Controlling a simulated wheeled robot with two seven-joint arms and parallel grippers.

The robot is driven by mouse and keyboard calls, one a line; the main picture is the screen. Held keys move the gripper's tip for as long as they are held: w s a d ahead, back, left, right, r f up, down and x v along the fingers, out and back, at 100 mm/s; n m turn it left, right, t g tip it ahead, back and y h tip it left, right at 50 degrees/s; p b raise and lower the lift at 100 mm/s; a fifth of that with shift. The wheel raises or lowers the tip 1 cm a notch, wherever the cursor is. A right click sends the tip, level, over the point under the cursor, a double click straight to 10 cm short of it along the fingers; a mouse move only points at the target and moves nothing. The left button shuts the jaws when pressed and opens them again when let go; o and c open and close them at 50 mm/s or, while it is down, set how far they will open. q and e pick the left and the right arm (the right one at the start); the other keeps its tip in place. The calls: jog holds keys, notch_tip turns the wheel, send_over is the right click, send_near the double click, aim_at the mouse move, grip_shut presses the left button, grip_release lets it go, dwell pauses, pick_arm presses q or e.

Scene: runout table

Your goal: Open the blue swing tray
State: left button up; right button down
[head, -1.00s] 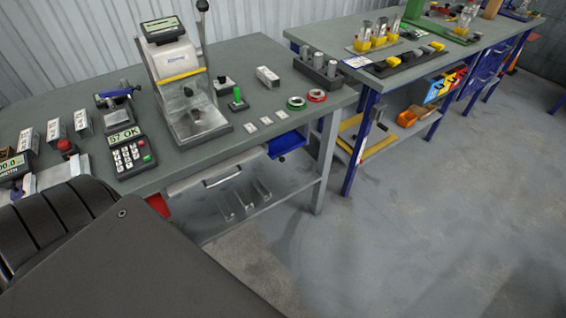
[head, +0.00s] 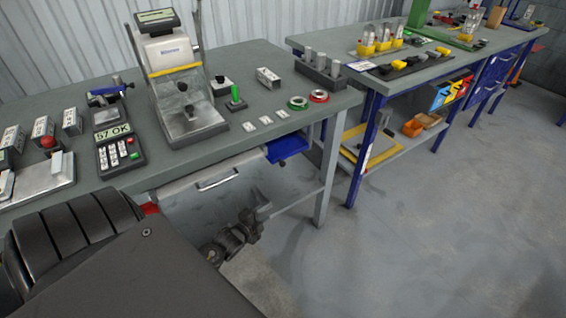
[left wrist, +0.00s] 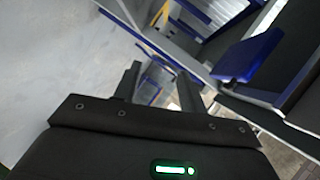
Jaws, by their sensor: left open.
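The blue swing tray (head: 288,147) hangs under the front edge of the near bench, towards its right end. Part of it shows below the bench top; how far it is swung out I cannot tell. In the left wrist view the tray (left wrist: 248,58) is up and to the right of my fingers. My left gripper (head: 258,213) is low in front of the bench, below and left of the tray. Its two fingers (left wrist: 158,82) are spread, with nothing between them, and apart from the tray. My right gripper is not in view.
A drawer with a bar handle (head: 218,180) is under the bench, left of the tray. A grey bench leg (head: 328,165) stands to the tray's right. A blue-legged bench (head: 355,150) is beyond it. The floor to the right is clear.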

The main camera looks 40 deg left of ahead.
aim_at(281, 166)
pick_arm(q)
jog(key=w+a+r+m+t+b, duration=0.1)
jog(key=w+r+m+t, duration=0.1)
jog(key=r, duration=0.5)
jog(key=w+a+r+m+t, duration=0.1)
jog(key=w+r+m+t, duration=0.1)
jog(key=r, duration=0.4)
jog(key=w, duration=0.6)
jog(key=w+a, duration=0.1)
jog(key=w, duration=0.3)
jog(key=shift+w+f, duration=0.1)
jog(key=shift+d, duration=0.1)
grip_shut()
